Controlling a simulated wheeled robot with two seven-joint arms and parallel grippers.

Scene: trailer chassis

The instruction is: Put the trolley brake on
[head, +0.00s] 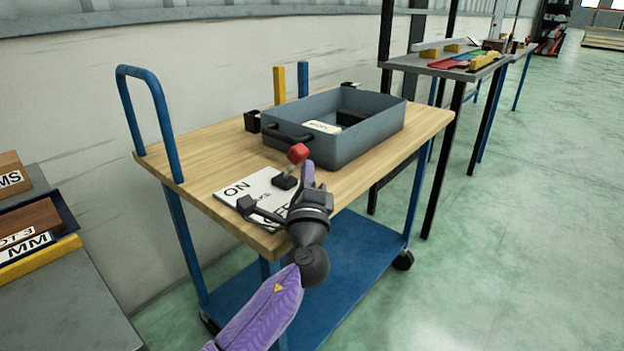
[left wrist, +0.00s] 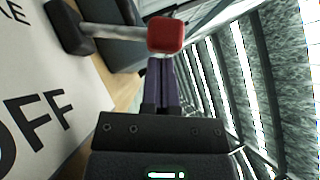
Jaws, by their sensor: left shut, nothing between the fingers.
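The trolley (head: 225,180) has a wooden top and blue frame. A white plate (head: 225,193) on its near edge reads ON at the left; OFF shows on the plate in the left wrist view (left wrist: 85,75). The brake lever's red knob (head: 297,153) sits on a short rod above a dark base (head: 285,182), leaning right in the head view. The knob (left wrist: 166,35) and base (left wrist: 68,27) also show in the left wrist view. My left gripper (head: 307,168) is shut and empty, its fingertips (left wrist: 163,62) close beside the knob; contact is unclear. My right gripper is out of view.
A grey tote (head: 375,138) with dark handles stands on the trolley behind the lever. A blue push handle (head: 160,110) rises at the left end. A bench with labelled blocks (head: 30,218) is at left. Further tables (head: 445,68) stand at the back right. Open floor lies right.

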